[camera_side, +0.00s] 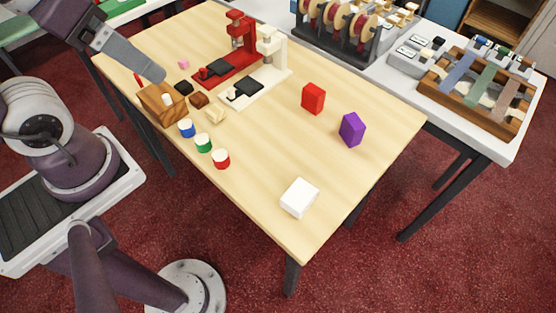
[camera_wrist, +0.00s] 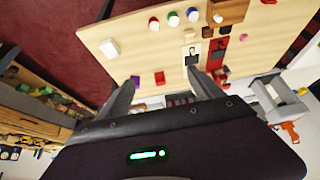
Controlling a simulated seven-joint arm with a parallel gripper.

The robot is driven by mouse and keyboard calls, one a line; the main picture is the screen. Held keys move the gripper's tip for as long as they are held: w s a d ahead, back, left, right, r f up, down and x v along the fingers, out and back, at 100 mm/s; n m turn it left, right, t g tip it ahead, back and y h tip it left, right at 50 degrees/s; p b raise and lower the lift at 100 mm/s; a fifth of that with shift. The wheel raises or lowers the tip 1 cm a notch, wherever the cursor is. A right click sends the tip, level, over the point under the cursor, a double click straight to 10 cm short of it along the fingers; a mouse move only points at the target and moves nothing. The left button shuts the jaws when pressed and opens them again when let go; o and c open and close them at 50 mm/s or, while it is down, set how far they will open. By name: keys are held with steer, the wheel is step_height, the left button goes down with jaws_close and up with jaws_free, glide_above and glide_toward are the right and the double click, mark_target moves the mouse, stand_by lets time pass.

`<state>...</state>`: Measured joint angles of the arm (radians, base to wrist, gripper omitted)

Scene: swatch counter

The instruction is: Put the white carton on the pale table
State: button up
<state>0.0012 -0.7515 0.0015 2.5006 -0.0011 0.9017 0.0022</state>
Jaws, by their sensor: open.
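The white carton (camera_side: 299,198) lies flat on the pale wooden table (camera_side: 262,185), near its front corner. It also shows in the wrist view (camera_wrist: 110,48), toward the upper left. My gripper (camera_wrist: 163,75) is open in the wrist view, with nothing between its fingers. The carton is beyond the fingers, up and left of the left fingertip, and apart from them. In the side view a grey tapered part of my arm hangs over the table's far left corner, well away from the carton.
A red box (camera_side: 313,98) and a purple box (camera_side: 352,130) stand behind the carton. Several round pots, small blocks, a wooden holder (camera_side: 160,103) and red and white stands fill the left and back. A white-topped table (camera_side: 508,148) with a ribbon rack adjoins at right.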

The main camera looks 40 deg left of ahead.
steer(key=shift+w, duration=0.1)
steer(key=w+d+g+h, duration=0.1)
steer(key=w+d+g, duration=0.25)
steer(key=w, duration=0.45)
steer(key=g, duration=0.6)
glide_above(301, 192)
steer(key=w+a, duration=0.3)
steer(key=w, duration=0.1)
step_height(301, 192, down, 21)
steer(key=shift+n+g+y, duration=0.3)
steer(key=shift+n+g, duration=0.05)
steer(key=shift+n, duration=0.15)
steer(key=d+x, duration=0.1)
steer(key=x, duration=0.7)
steer(key=d+x, duration=0.1)
steer(key=x, duration=0.3)
steer(key=shift+w+d+f, duration=0.2)
steer(key=shift+w+d, duration=0.15)
steer(key=c, duration=1.6)
